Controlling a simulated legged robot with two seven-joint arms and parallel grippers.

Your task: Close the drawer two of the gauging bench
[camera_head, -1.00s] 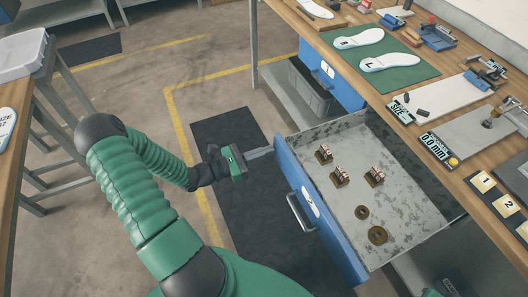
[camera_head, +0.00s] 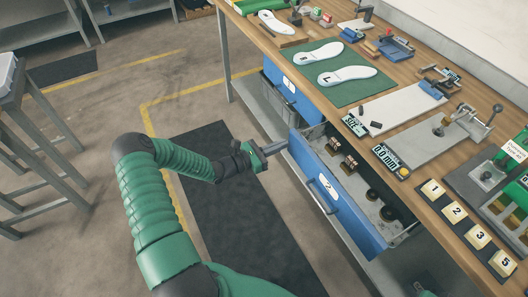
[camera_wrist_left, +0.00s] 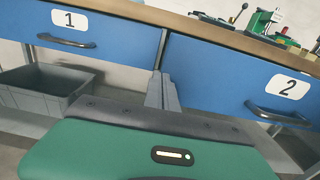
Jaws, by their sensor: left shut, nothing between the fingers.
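Drawer two (camera_head: 340,212) of the gauging bench is a blue-fronted drawer with a "2" label and a dark bar handle. It stands partly open, with brass-coloured pieces inside. In the left wrist view its front (camera_wrist_left: 220,80) is at the right, with the handle (camera_wrist_left: 278,115) below the label. My left gripper (camera_head: 279,146) is shut and empty, at the far-left end of the drawer front. In the wrist view its fingertips (camera_wrist_left: 161,88) are by the front's left edge; whether they touch it I cannot tell.
Drawer one (camera_head: 286,88) is beside it, with a grey bin (camera_wrist_left: 45,88) below in the wrist view. The bench top (camera_head: 300,50) holds insoles on a green mat (camera_head: 345,88), gauges and numbered tiles. The floor before the bench is clear.

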